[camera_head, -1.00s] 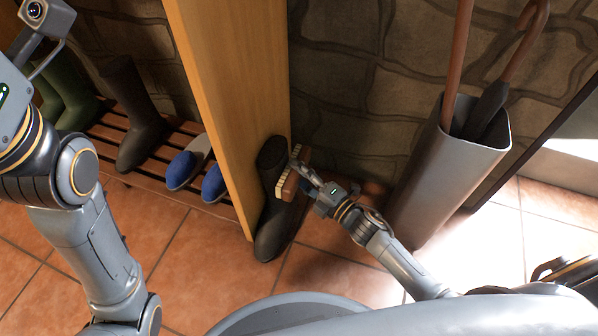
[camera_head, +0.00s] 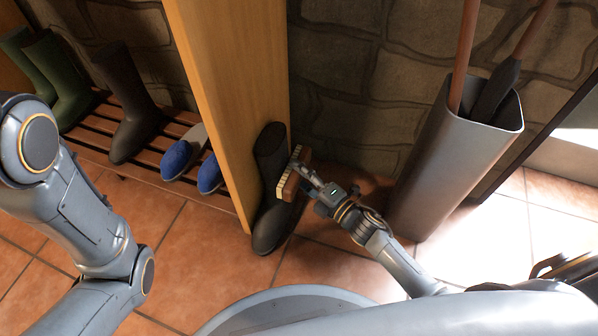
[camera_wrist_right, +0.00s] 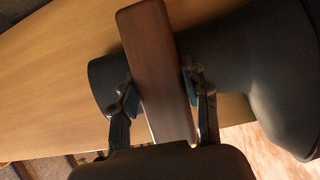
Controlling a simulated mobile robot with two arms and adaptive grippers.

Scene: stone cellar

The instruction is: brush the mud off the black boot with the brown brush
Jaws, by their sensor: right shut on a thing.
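The black boot (camera_head: 268,225) stands upright on the tiled floor against the edge of the wooden panel in the head view. Its dark shaft also shows in the right wrist view (camera_wrist_right: 240,55), behind the brush. My right gripper (camera_head: 310,186) is shut on the brown brush (camera_head: 290,184), whose pale bristles face the boot. The bristles are at the boot's shaft; I cannot tell whether they touch it. In the right wrist view the brush's wooden back (camera_wrist_right: 158,70) lies between the two fingers. No mud can be made out on the boot. My left gripper is out of view.
A wooden panel (camera_head: 230,90) stands left of the boot. Beyond it a slatted rack (camera_head: 95,145) holds green boots, a dark boot (camera_head: 130,105) and blue slippers (camera_head: 180,158). A grey umbrella stand (camera_head: 455,150) is to the right. The floor in front is clear.

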